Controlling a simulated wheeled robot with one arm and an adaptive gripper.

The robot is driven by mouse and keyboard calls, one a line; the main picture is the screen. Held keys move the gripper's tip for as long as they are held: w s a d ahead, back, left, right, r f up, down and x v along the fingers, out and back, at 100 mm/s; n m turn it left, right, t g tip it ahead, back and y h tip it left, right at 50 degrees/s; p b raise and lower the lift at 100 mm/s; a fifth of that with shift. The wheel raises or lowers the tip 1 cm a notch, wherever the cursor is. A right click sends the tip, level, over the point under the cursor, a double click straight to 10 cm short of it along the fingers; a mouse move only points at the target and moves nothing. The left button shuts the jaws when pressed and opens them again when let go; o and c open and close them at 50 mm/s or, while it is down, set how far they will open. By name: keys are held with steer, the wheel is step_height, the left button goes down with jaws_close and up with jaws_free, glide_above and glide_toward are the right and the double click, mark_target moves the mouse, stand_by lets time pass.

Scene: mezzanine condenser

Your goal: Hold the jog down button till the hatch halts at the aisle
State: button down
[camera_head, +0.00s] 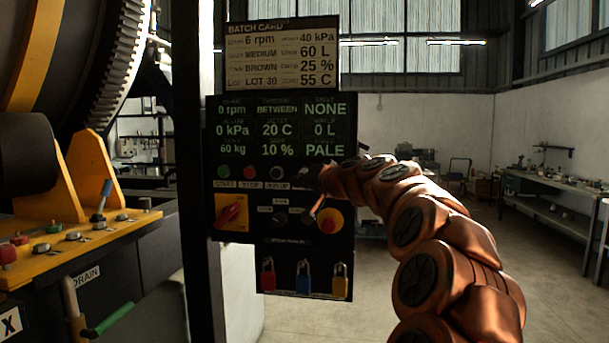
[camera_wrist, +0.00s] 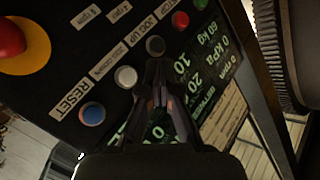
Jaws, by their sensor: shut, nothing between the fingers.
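The control panel (camera_head: 240,255) stands left of centre in the head view. Its button row shows a green START (camera_head: 223,171), red STOP (camera_head: 250,171) and dark JOG UP button (camera_head: 277,172). In the wrist view the white button (camera_wrist: 125,77), beside a blurred label, lies between the dark JOG UP button (camera_wrist: 155,46) and blue RESET button (camera_wrist: 92,114). My gripper (camera_wrist: 156,64) is shut and empty, its tips over the panel near the white and dark buttons. I cannot tell if they touch it. The display (camera_head: 283,130) reads BETWEEN in its top middle field.
Below are a red rotary switch (camera_head: 231,212), a red emergency knob on yellow (camera_head: 330,221) and several padlocks (camera_head: 303,278). A yellow console with a lever (camera_head: 102,200) and a large geared drum (camera_head: 90,60) stand left. Open floor and a workbench (camera_head: 545,195) lie right.

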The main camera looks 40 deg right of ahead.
steer(key=w+d+p, duration=0.2)
steer(key=w+d, duration=0.2)
steer(key=d, duration=0.2)
steer(key=shift+w+d, duration=0.2)
stand_by(1.5)
steer(key=shift+w+d, duration=0.25)
steer(key=shift+d, duration=0.15)
steer(key=shift+w+d, duration=0.25)
steer(key=shift+d, duration=0.05)
stand_by(2.0)
stand_by(1.9)
steer(key=shift+s+a+b, duration=0.45)
steer(key=shift+s+a, duration=0.05)
steer(key=shift+a, duration=0.2)
